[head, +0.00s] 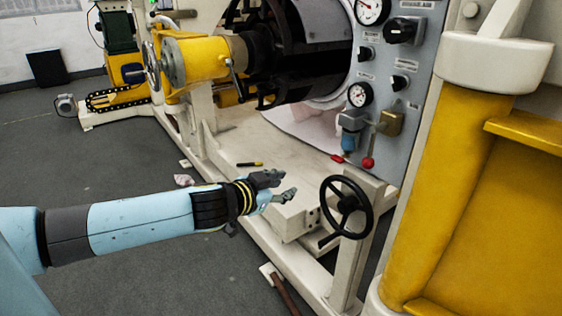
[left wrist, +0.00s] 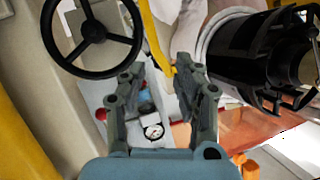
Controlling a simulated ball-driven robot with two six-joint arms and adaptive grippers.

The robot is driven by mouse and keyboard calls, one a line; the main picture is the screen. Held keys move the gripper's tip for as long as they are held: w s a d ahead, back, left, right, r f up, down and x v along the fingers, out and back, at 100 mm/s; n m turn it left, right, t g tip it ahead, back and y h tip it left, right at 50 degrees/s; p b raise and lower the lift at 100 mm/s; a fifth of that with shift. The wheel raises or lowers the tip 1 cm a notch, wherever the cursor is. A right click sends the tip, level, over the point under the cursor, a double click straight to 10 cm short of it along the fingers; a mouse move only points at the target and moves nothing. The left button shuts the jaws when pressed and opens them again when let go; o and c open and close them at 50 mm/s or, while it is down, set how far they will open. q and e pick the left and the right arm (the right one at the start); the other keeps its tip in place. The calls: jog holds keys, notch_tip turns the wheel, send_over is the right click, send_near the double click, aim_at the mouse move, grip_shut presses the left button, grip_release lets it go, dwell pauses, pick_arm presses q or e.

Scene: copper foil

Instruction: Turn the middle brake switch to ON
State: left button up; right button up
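The grey control panel (head: 425,50) is in the upper right of the head view. It carries a large black knob (head: 402,29) at the top, a small black knob (head: 365,53) to its lower left, and another black knob (head: 400,82) below. Their labels are too small to read, so I cannot tell which one is the middle brake switch. My left gripper (head: 286,186) is open and empty, low and to the left of the panel, touching no knob. Its two fingers stand apart in the left wrist view (left wrist: 158,75). My right gripper is not in view.
A black handwheel (head: 346,206) stands just right of my left gripper. Gauges (head: 360,95), a red-tipped lever (head: 368,161) and a brass fitting (head: 391,122) sit on the panel. A yellow column (head: 445,180) borders its right. A dark cylinder assembly (head: 300,60) lies left of it.

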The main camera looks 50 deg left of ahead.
pick_arm(q)
jog(key=shift+s+f, duration=0.1)
jog(key=shift+f, duration=0.1)
dwell(0.4)
jog(key=n+t+h+p, duration=0.3)
jog(key=t+h+p, duration=0.15)
jog(key=p, duration=1.05)
send_near(358, 52)
jog(key=shift+y, duration=0.25)
jog(key=w+b, duration=0.2)
jog(key=w, duration=0.1)
jog(key=w+b, duration=0.2)
jog(key=w+d+b, duration=0.1)
jog(key=w, duration=0.2)
jog(key=shift+w+f+b, duration=0.1)
jog(key=shift+w+b, duration=0.25)
jog(key=shift+b, duration=0.05)
jog(key=shift+w, duration=0.4)
jog(key=shift+c, duration=0.4)
